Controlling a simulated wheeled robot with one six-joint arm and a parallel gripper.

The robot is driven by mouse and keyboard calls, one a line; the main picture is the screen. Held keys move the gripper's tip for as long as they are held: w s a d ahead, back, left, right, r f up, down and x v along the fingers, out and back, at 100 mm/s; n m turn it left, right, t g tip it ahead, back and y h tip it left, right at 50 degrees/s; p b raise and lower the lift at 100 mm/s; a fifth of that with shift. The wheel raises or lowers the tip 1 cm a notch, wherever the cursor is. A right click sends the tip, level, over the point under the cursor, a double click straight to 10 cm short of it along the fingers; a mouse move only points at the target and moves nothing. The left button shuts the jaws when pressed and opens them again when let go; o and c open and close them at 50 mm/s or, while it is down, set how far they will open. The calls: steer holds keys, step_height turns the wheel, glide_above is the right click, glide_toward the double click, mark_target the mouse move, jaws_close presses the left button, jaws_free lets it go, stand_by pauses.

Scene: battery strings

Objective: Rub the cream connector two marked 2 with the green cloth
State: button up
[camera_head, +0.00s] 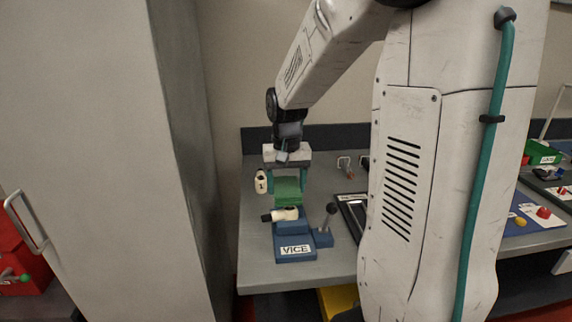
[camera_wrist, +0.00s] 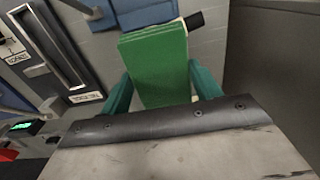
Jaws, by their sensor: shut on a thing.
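My gripper (camera_head: 288,180) is shut on the green cloth (camera_head: 289,190), a folded block. In the wrist view the cloth (camera_wrist: 158,65) fills the space between my teal fingers. A cream connector with a black end (camera_head: 286,214) lies across the blue vice (camera_head: 295,253), just below the cloth in the head view. I cannot tell if they touch. Its black end (camera_wrist: 195,20) shows beyond the cloth in the wrist view; the cloth hides most of the rest. Another cream connector (camera_head: 261,182) with a small dark mark stands left of my gripper. I cannot read either number surely.
The vice's lever with a dark knob (camera_head: 331,209) rises at its right. A dark framed tray (camera_head: 352,212) lies farther right on the grey bench (camera_head: 262,276). A tall grey cabinet (camera_head: 120,150) stands close at the left. A green bin (camera_head: 541,152) is at the far right.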

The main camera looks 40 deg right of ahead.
mark_target(287, 187)
steer(key=shift+r, duration=2.65)
